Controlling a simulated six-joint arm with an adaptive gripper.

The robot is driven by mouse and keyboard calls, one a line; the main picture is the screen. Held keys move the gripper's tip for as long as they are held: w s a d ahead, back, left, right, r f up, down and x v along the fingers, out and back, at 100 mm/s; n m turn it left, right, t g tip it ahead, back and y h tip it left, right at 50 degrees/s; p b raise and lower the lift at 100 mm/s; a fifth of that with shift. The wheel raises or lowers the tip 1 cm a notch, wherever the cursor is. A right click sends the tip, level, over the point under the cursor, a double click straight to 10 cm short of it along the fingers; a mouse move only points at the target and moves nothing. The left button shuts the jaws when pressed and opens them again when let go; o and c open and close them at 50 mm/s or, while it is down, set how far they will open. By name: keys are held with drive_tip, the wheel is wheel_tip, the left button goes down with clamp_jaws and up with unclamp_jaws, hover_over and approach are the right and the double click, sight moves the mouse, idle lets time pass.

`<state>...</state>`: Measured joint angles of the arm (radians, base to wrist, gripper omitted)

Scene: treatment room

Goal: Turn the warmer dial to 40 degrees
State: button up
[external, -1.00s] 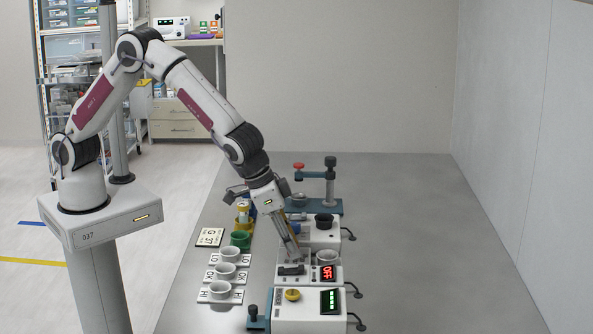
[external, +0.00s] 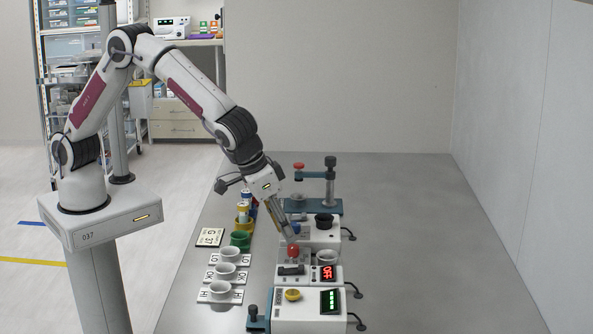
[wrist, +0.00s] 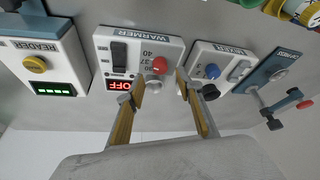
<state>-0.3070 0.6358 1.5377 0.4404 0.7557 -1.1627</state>
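The warmer (wrist: 182,48) is a pale box labelled WARMER in the wrist view, with a black switch (wrist: 119,55) and a red display (wrist: 119,86) reading OFF. Its red dial knob (wrist: 159,66) sits beside the printed numbers 40, 37 and 30; its exact setting is too small to read. In the external view the red knob (external: 293,251) shows just below my fingertips. My gripper (wrist: 160,86) is open and empty, its two fingers on either side of the knob in the picture, apparently above it and apart.
A reader (wrist: 70,60) with a yellow knob and green display stands on one side of the warmer. Another unit with a blue knob (wrist: 212,71) stands on the other side. White cups (external: 226,271) line the left, and a stand with a red-topped arm (external: 316,206) is behind.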

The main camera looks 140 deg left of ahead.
drive_tip(key=s+d+r+m+h, duration=0.1)
drive_tip(key=s+d+r+m, duration=0.3)
drive_tip(key=s+d, duration=0.4)
drive_tip(key=s+d+r+m+h, duration=0.1)
drive_tip(key=s+d+r+m, duration=0.4)
drive_tip(key=s+d, duration=0.3)
drive_tip(key=shift+s+r+m+h, duration=0.25)
drive_tip(key=shift+s+m, duration=0.25)
drive_tip(key=shift+s, duration=1.5)
drive_tip(key=shift+d, duration=0.1)
